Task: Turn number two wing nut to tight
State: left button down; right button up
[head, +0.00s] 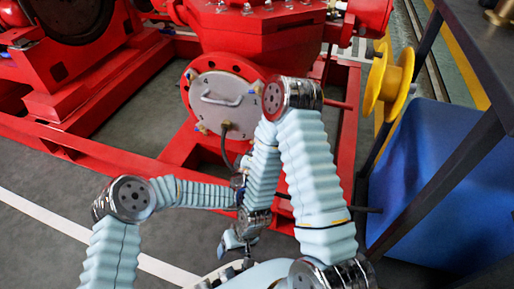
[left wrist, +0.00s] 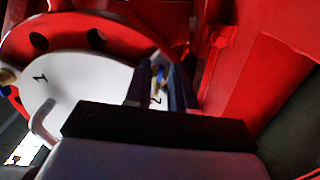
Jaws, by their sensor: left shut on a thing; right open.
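The round grey cover plate (head: 222,103), with printed numbers and a curved handle, sits on a red flange. It also shows in the left wrist view (left wrist: 75,75). There, my left gripper (left wrist: 158,72) is shut on the number two wing nut (left wrist: 160,74), a small blue and yellowish part just above the printed 2. The fingers hide most of the nut, so its angle cannot be told. In the head view my arms hide that nut and the left gripper. My right gripper (head: 226,246) hangs low in front of the plate, open, with nothing seen in it.
Other wing nuts (head: 192,76) sit around the plate's edge. A hose hangs from a brass fitting (head: 225,126) below the handle. Red frame rails surround the pump (head: 262,40). A yellow wheel (head: 388,82), a blue bin (head: 425,165) and a dark table stand right. Floor at left is clear.

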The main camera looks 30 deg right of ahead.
pick_arm(q)
jog(key=shift+w+a+m, duration=0.25)
jog(key=shift+m, duration=5.3)
jog(key=shift+w+a+m, duration=0.2)
jog(key=shift+w+m, duration=0.1)
jog(key=shift+m, duration=5.2)
jog(key=shift+w+a+m, duration=0.25)
jog(key=shift+m, duration=5.3)
jog(key=c, duration=1.3)
grip_release()
